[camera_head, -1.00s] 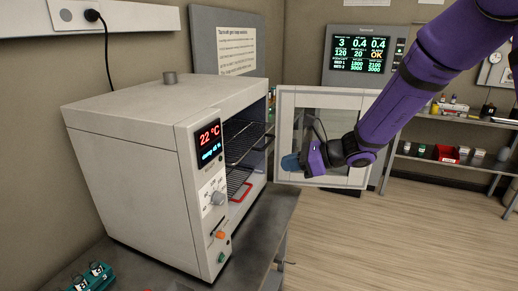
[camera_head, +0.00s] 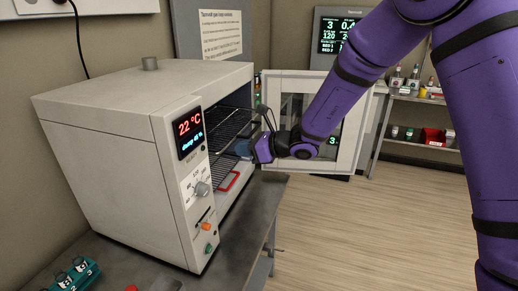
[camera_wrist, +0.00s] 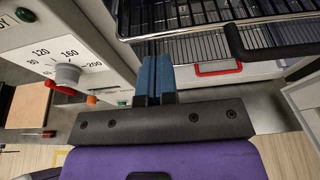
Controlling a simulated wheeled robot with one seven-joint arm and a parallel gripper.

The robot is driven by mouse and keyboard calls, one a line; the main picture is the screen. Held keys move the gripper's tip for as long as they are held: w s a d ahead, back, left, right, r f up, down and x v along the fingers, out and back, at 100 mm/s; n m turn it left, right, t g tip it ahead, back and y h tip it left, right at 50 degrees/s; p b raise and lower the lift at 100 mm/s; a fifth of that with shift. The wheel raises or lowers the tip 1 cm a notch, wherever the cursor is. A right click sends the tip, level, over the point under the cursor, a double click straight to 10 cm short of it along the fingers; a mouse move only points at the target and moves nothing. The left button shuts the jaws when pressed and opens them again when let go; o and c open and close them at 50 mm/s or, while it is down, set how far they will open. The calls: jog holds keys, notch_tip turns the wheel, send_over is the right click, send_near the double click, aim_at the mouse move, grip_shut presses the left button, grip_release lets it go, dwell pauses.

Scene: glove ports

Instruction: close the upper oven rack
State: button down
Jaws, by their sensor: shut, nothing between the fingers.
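The upper oven rack (camera_head: 232,122) is a dark wire shelf in the white oven (camera_head: 105,140). In the wrist view the upper rack (camera_wrist: 185,20) spans the top, and a black handle (camera_wrist: 275,50) at right appears to belong to it. This dark handle (camera_head: 269,117) also shows just above my gripper (camera_head: 243,148) in the head view. My gripper (camera_wrist: 155,65) is shut and empty, its blue fingers pointing at the oven opening, below the upper rack's front bar and left of the handle. Whether the fingers touch the rack is unclear.
The oven door (camera_head: 360,125) stands open at right, close behind my wrist. A lower rack with a red handle (camera_head: 229,181) is below; this red handle (camera_wrist: 218,68) also shows in the wrist view. The control panel (camera_wrist: 75,50) is close left of my fingers.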

jog(key=shift+w+a, duration=0.2)
jog(key=shift+a, duration=0.4)
jog(key=shift+w+a, duration=0.2)
jog(key=shift+a, duration=0.35)
jog(key=shift+a, duration=0.1)
jog(key=w+a, duration=0.1)
jog(key=a, duration=0.2)
jog(key=w+a, duration=0.1)
jog(key=a, duration=0.2)
jog(key=w+a, duration=0.1)
jog(key=a, duration=0.2)
jog(key=shift+w, duration=0.2)
jog(key=shift+r, duration=0.15)
jog(key=shift+a, duration=0.1)
